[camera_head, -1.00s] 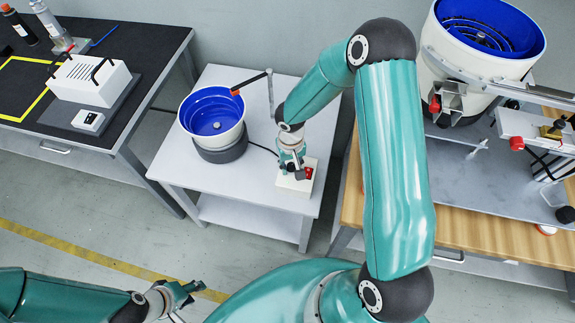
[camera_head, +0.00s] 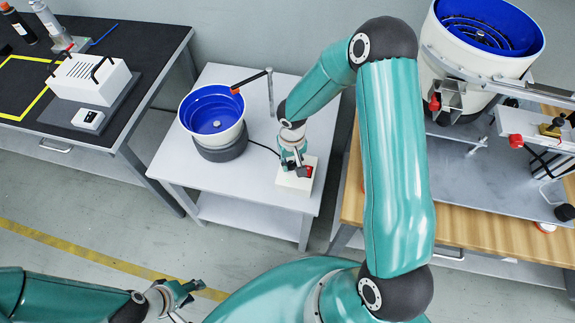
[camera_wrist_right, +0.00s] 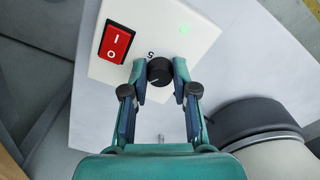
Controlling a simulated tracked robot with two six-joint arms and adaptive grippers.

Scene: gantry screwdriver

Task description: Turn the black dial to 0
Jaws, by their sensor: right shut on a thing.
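The black dial (camera_wrist_right: 160,71) is on a white control box (camera_wrist_right: 184,38), which also shows in the head view (camera_head: 296,180). A "5" is printed just above the dial; other marks are hidden or too small to read. My right gripper (camera_wrist_right: 159,76) is shut on the dial, one finger on each side. In the head view my right gripper (camera_head: 296,168) reaches down onto the box and hides the dial. My left gripper (camera_head: 182,290) is at the lower left, over the floor, away from the box; its fingers are too small to judge.
A red rocker switch (camera_wrist_right: 115,42) and a lit green light (camera_wrist_right: 185,29) are on the box. A white bowl feeder with blue inside (camera_head: 213,113) stands left of the box on the white table (camera_head: 240,190). A larger feeder (camera_head: 480,45) stands at the right.

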